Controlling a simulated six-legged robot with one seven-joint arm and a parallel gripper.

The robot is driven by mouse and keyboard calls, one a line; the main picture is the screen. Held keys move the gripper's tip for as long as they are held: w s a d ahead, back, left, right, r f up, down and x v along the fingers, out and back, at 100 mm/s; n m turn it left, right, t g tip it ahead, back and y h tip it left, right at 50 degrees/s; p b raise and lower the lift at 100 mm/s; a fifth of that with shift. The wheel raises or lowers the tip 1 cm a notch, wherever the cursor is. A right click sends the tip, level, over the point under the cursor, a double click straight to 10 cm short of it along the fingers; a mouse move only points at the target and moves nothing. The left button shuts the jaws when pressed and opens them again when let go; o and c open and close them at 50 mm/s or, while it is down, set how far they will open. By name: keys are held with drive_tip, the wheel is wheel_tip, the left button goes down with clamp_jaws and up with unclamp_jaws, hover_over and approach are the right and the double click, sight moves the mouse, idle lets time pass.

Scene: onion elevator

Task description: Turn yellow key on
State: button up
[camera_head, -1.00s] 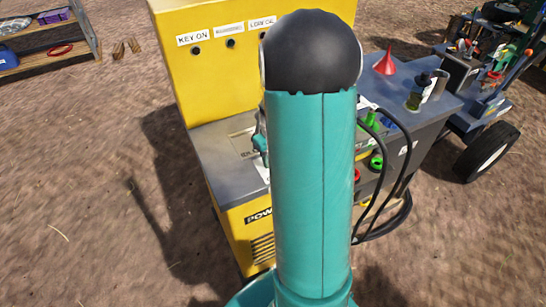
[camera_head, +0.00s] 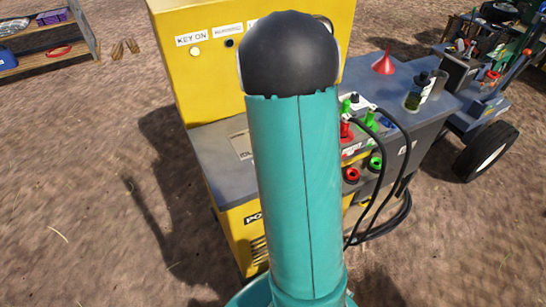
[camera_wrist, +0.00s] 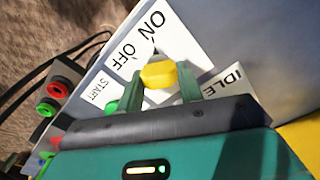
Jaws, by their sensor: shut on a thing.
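The yellow key (camera_wrist: 158,74) sits on the grey panel beside white labels reading ON, OFF and START, with an IDLE label (camera_wrist: 233,82) to its right. My gripper (camera_wrist: 159,84) has one green finger on each side of the key and is shut on it. The key's exact angle against the labels is hard to tell. In the head view my teal arm hides the key and gripper. On the yellow machine (camera_head: 205,85), the round lamp (camera_head: 194,52) under the KEY ON label looks pale and lit; the lamp (camera_head: 230,43) to its right is dark.
Red and green sockets (camera_head: 351,174) and black cables (camera_head: 405,150) are on the machine's right side. A red funnel (camera_head: 384,64) and a bottle (camera_head: 417,92) stand on the grey top. A wheeled vehicle (camera_head: 485,145) is at the right; a shelf (camera_head: 45,35) is far left. Bare ground lies left.

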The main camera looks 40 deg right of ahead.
idle(0.4)
drive_tip(key=o, duration=1)
drive_tip(key=shift+r, duration=0.15)
wheel_tip(320, 180, up, 14)
drive_tip(key=shift+f, duration=0.2)
drive_tip(key=s+a+r+n+t, duration=0.1)
drive_tip(key=a+r+n, duration=0.15)
drive_tip(key=a, duration=0.45)
drive_tip(key=s+a+r+n+t, duration=0.1)
drive_tip(key=a+r+t, duration=0.1)
drive_tip(key=a+r, duration=0.35)
drive_tip(key=s+a+n+t, duration=0.1)
drive_tip(key=s+a+n, duration=0.1)
drive_tip(key=a, duration=0.3)
drive_tip(key=s+a+n, duration=0.1)
drive_tip(key=s+a, duration=0.2)
drive_tip(key=a, duration=0.2)
drive_tip(key=s+a+r+n+t, duration=0.1)
drive_tip(key=s+a+n, duration=0.1)
drive_tip(key=s+a, duration=0.1)
drive_tip(key=shift+s+a+n+t, duration=0.15)
drive_tip(key=shift+s+a+n, duration=0.05)
drive_tip(key=shift+a, duration=0.25)
drive_tip(key=shift+s+a+n+t, duration=0.15)
drive_tip(key=shift+a, duration=0.3)
